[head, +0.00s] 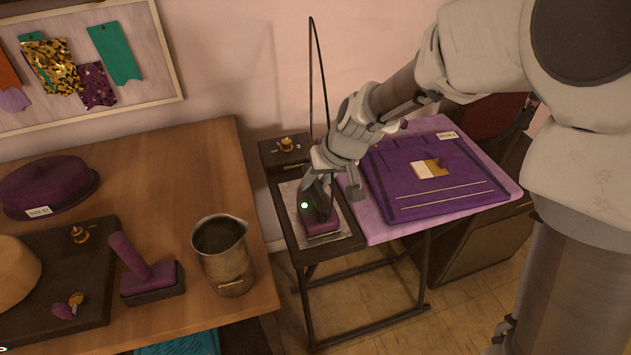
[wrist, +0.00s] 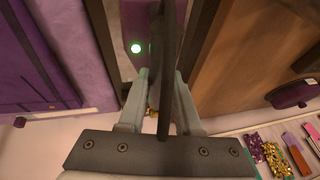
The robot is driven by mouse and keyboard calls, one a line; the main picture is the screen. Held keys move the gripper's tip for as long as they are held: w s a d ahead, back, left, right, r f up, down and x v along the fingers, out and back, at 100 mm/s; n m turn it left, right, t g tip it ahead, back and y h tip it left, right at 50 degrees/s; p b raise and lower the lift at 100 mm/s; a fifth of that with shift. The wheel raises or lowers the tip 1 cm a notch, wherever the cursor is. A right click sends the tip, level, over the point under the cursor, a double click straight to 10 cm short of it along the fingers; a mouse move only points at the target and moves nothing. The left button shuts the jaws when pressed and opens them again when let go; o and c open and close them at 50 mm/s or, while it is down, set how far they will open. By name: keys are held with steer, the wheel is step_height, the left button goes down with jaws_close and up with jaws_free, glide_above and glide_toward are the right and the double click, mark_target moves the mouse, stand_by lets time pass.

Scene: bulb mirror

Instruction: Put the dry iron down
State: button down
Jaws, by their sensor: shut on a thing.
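The dry iron (head: 322,226) has a dark upper part, a purple lower body and a lit green lamp. My gripper (head: 319,182) is shut on its upper part from above, hiding most of the handle. The iron is upright over the pale metal rest plate (head: 289,200) on the dark side shelf. I cannot tell whether it touches the plate or hovers just above. In the wrist view, the iron's purple body (wrist: 138,22) with the green lamp shows beyond my gripper's two fingers (wrist: 160,84). A dark cord rises from it.
The purple-covered ironing board (head: 498,193) with a purple folded piece (head: 390,180) is close on the right. A dark box with a brass knob (head: 285,150) stands behind the plate. A metal jug (head: 222,255) and a purple-handled block (head: 150,270) stand on the wooden table at left.

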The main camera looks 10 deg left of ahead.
steer(key=shift+f, duration=0.1)
steer(key=c, duration=0.6)
jaws_free()
